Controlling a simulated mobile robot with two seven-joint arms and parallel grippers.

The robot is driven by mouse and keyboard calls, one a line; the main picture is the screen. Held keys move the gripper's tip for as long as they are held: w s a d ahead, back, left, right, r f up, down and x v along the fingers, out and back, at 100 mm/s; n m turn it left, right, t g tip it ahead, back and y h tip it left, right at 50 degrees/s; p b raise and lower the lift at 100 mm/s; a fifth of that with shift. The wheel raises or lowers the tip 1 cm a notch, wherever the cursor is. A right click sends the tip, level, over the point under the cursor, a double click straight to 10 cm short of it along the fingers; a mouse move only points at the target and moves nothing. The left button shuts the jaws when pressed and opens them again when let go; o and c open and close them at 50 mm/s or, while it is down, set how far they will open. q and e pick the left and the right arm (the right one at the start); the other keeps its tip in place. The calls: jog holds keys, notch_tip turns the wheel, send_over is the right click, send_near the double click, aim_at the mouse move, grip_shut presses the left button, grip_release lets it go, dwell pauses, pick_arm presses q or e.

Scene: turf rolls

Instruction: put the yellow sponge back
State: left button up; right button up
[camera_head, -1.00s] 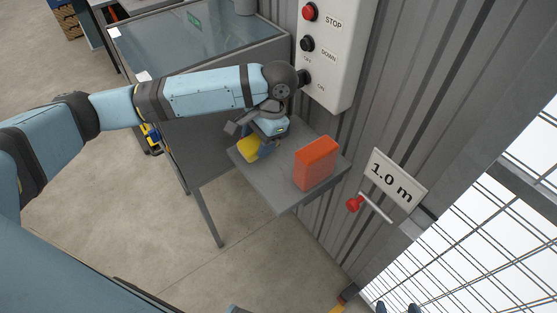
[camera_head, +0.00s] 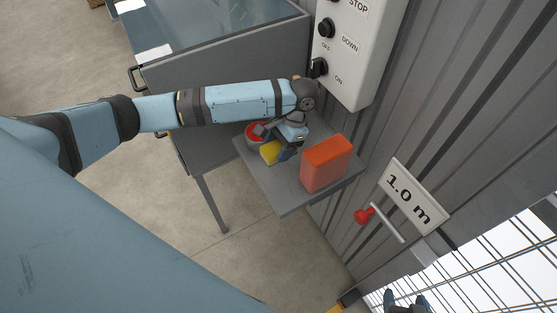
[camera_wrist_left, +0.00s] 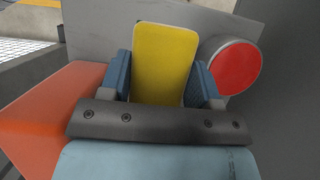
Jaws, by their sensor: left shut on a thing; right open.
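The yellow sponge (camera_head: 269,153) is between the fingers of my left gripper (camera_head: 284,152), over the small grey shelf (camera_head: 279,194). The left gripper is shut on it. In the left wrist view the sponge (camera_wrist_left: 165,62) stands out past the blue fingers (camera_wrist_left: 163,85). I cannot tell whether its lower end touches the shelf. My right gripper (camera_head: 405,299) shows at the bottom edge of the head view, open and empty, far from the shelf.
A red-topped round container (camera_head: 257,131) stands close behind the sponge. An orange box (camera_head: 327,163) stands to its right. A switch panel (camera_head: 352,50) and a red-knobbed lever (camera_head: 363,216) are on the corrugated wall. The shelf's front part is clear.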

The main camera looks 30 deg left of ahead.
aim_at(274, 168)
pick_arm(q)
notch_tip(274, 168, down, 2)
jog(key=shift+f, duration=0.25)
notch_tip(274, 168, down, 4)
jog(key=shift+r, duration=0.1)
pick_arm(e)
jog(key=shift+w+r, duration=0.1)
jog(key=shift+w, duration=0.1)
pick_arm(q)
jog(key=o, duration=0.9)
jog(key=v, duration=0.7)
jog(key=shift+w+d+r, duration=0.1)
jog(key=shift+r, duration=0.2)
